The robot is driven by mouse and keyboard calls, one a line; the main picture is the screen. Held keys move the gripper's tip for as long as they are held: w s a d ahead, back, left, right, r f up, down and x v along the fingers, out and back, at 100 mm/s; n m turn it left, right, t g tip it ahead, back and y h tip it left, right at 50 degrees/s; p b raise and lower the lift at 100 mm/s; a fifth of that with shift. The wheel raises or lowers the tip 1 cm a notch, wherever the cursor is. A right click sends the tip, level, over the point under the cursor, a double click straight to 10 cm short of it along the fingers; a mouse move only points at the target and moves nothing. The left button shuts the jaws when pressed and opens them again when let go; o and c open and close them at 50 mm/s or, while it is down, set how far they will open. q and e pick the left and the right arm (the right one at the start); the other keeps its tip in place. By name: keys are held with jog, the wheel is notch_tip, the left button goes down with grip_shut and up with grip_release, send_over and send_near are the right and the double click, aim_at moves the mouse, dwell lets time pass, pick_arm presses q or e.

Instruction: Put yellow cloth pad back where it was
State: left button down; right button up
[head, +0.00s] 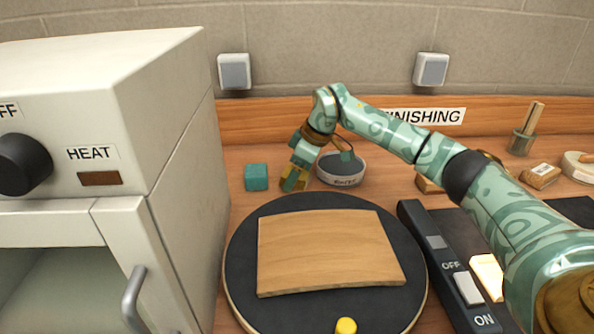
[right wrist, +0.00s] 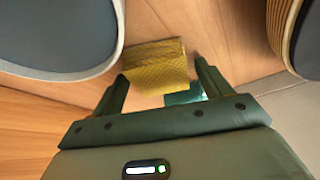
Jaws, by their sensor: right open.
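The yellow cloth pad (right wrist: 157,66) lies on the wooden bench, with a woven-looking surface. In the right wrist view my right gripper (right wrist: 163,84) is open, with one finger on each side of the pad's near part. I cannot tell whether the fingers touch it. In the head view my right gripper (head: 293,182) is down at the bench between the teal block and the bowl, covering much of the pad. My left gripper is not in view.
A teal block (head: 256,177) stands left of the gripper and a labelled bowl (head: 343,169) right of it. A round black turntable (head: 243,262) with a bent wooden board (head: 328,250) is in front. A white oven (head: 170,150) fills the left. A switch bar (head: 440,255) lies right.

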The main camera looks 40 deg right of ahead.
pick_arm(q)
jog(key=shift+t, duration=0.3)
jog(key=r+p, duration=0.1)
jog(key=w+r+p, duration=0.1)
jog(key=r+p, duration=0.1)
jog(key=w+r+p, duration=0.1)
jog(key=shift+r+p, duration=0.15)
jog(key=shift+p, duration=0.2)
pick_arm(e)
jog(key=v, duration=1.2)
jog(key=shift+r, duration=0.15)
jog(key=shift+w, duration=0.1)
